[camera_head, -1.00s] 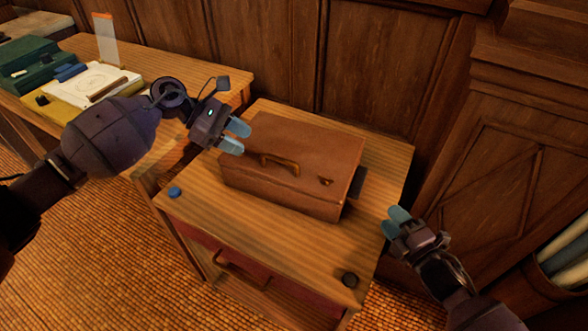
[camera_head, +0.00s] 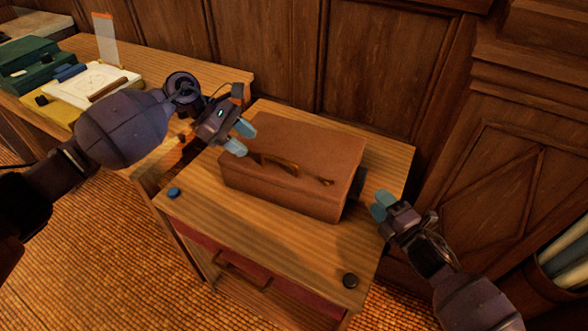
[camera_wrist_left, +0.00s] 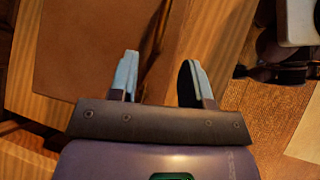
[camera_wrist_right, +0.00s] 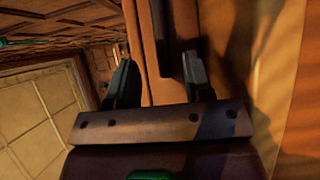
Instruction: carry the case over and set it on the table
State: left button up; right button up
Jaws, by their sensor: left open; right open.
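The brown case (camera_head: 300,165) lies on a small wooden cabinet (camera_head: 225,225), its handle (camera_head: 280,165) on the face toward me. My left gripper (camera_head: 241,137) is open just above and beside the case's left end. In the left wrist view the case (camera_wrist_left: 90,45) fills the upper left, and the open fingers (camera_wrist_left: 157,80) are by its edge. My right gripper (camera_head: 379,204) is open just off the case's right end, with a gap between them. In the right wrist view its fingers (camera_wrist_right: 155,80) are apart with nothing held.
Wood panelling stands close behind.

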aim_at(265, 154)
pick_arm(q)
jog(key=shift+x, duration=3.45)
pick_arm(e)
jog(key=shift+x, duration=3.4)
jog(key=shift+c, duration=0.2)
pick_arm(q)
grip_shut()
pick_arm(e)
grip_shut()
pick_arm(q)
jog(key=shift+r, duration=0.1)
pick_arm(e)
jog(key=shift+w+r, duration=0.1)
